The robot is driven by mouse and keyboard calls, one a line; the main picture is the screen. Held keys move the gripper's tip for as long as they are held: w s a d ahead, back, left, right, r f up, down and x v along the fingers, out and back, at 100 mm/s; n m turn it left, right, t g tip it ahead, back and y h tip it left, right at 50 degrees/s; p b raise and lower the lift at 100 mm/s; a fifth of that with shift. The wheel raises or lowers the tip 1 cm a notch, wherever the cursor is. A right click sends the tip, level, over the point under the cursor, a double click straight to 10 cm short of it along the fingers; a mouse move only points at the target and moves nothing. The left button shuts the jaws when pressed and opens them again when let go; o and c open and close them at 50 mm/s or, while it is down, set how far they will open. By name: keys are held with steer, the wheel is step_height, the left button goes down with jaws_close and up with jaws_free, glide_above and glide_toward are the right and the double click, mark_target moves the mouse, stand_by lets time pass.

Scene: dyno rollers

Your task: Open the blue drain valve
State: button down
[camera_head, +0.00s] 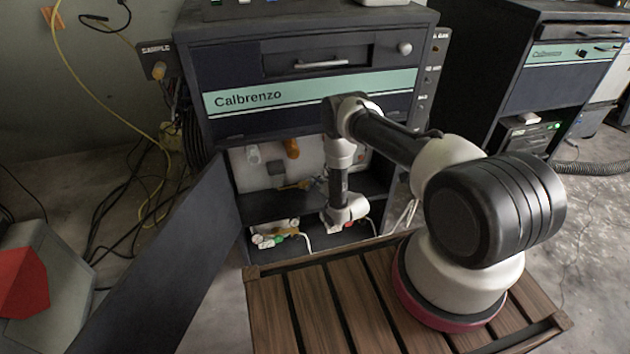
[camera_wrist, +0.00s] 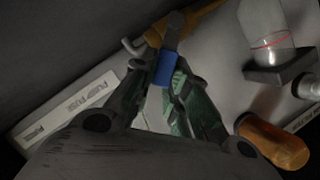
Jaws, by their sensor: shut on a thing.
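In the wrist view the blue drain valve handle (camera_wrist: 165,70) is a short blue sleeve near the centre. A grey metal lever end sticks out above it, beside a brass-coloured fitting (camera_wrist: 200,18). My gripper (camera_wrist: 164,82) has its two greenish dark fingers closed in around the blue part, shut on it. In the head view my arm reaches down into the open lower bay of the Calbrenzo cabinet (camera_head: 222,80). The gripper's fingers and the blue handle cannot be made out there.
An amber bowl (camera_wrist: 275,145) and a clear bowl (camera_wrist: 265,25) hang to the right in the wrist view. The cabinet door (camera_head: 170,260) stands open at left. A shelf (camera_head: 270,207) crosses the bay, with small fittings (camera_head: 275,238) below. Cables hang along the left wall.

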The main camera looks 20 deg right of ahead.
steer(key=shift+d+f+m+t+y, duration=0.2)
steer(key=shift+d+f+m+y, duration=0.15)
steer(key=shift+m, duration=0.3)
steer(key=shift+d+f+m+t+y, duration=0.2)
steer(key=shift+f+m+y, duration=0.2)
steer(key=shift+m, duration=0.25)
steer(key=shift+f, duration=0.1)
steer(key=c, duration=1.4)
jaws_free()
steer(key=shift+s, duration=0.15)
steer(key=v, duration=1.1)
steer(key=shift+s+d, duration=0.15)
steer(key=shift+s, duration=0.25)
